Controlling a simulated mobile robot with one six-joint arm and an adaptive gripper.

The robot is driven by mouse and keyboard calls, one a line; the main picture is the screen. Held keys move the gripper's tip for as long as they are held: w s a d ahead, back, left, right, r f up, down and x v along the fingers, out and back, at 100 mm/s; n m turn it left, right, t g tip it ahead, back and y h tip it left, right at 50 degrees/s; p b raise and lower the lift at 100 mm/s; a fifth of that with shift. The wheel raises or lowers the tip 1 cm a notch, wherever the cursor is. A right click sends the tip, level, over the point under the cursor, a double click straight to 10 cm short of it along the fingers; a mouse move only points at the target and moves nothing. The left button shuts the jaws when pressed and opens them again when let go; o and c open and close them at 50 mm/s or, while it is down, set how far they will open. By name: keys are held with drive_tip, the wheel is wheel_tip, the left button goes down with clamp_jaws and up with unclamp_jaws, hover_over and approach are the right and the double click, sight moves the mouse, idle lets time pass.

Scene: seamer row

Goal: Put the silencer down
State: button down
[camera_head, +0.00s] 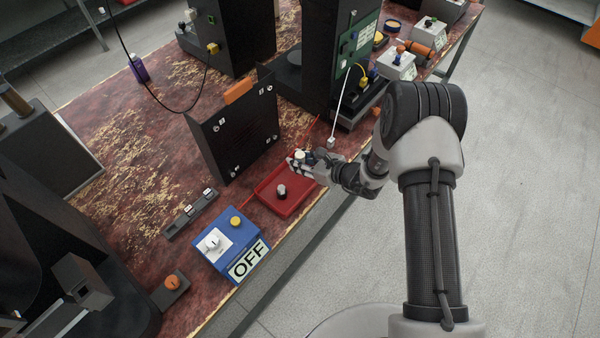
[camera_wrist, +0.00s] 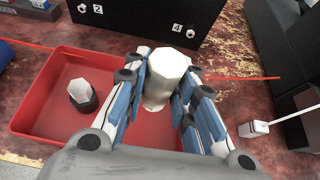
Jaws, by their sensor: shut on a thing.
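My gripper (camera_wrist: 165,100) is shut on a pale, hexagonal-headed silencer (camera_wrist: 168,70), with the blue-padded fingers on either side of it. In the wrist view they appear over the right part of a red tray (camera_wrist: 30,112). The held part's lower end is partly hidden, and I cannot tell whether it touches the tray. A second part with a white hexagonal top and dark base (camera_wrist: 82,95) stands in the tray's left part. In the head view my gripper (camera_head: 304,162) is at the far right end of the red tray (camera_head: 294,203), and the second part (camera_head: 281,191) shows inside it.
A black upright panel (camera_head: 232,135) with numbered ports stands behind the tray. A blue box with an OFF sign (camera_head: 226,244) is left of the tray. A white cable with a plug (camera_wrist: 253,129) lies to the right. A thin red line runs behind the tray.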

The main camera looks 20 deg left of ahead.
wheel_tip(320, 180, down, 5)
drive_tip(key=shift+f+b, duration=0.1)
drive_tip(key=shift+b, duration=0.65)
drive_tip(key=c, duration=1.6)
unclamp_jaws()
drive_tip(key=shift+r, duration=0.25)
drive_tip(key=p+v, duration=0.3)
drive_tip(key=v, duration=0.9)
